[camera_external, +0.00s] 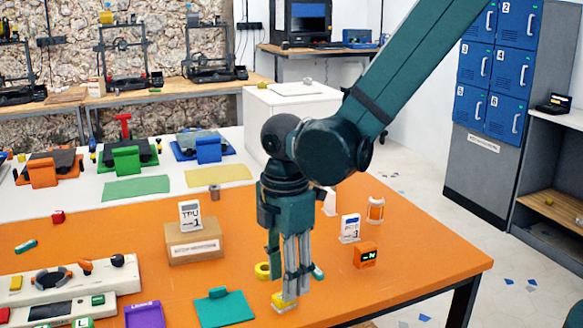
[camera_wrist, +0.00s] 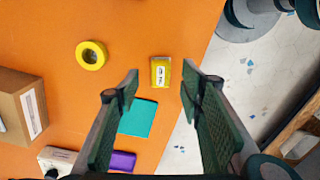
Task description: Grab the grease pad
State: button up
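A small yellow packet (camera_wrist: 160,72) with a white label lies on the orange table near its edge; the label is too small to read, and I take it to be the grease pad. It also shows in the external view (camera_external: 284,300), partly behind the fingertips. My gripper (camera_external: 292,290) points down over it. In the wrist view my gripper (camera_wrist: 159,78) is open, with the packet in the gap between its fingertips and touching neither finger. How far the tips are above it is hard to tell.
A yellow ring (camera_wrist: 91,55) lies beside the packet. A teal pad (camera_external: 224,309) and a purple tray (camera_external: 145,315) lie to the left. A cardboard box (camera_external: 194,247) stands behind them. An orange device (camera_external: 365,255) and an orange-capped jar (camera_external: 375,210) stand right of my gripper.

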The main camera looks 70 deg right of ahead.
jog(key=shift+f+b, duration=0.55)
jog(key=shift+f, duration=1.75)
jog(key=c, duration=0.8)
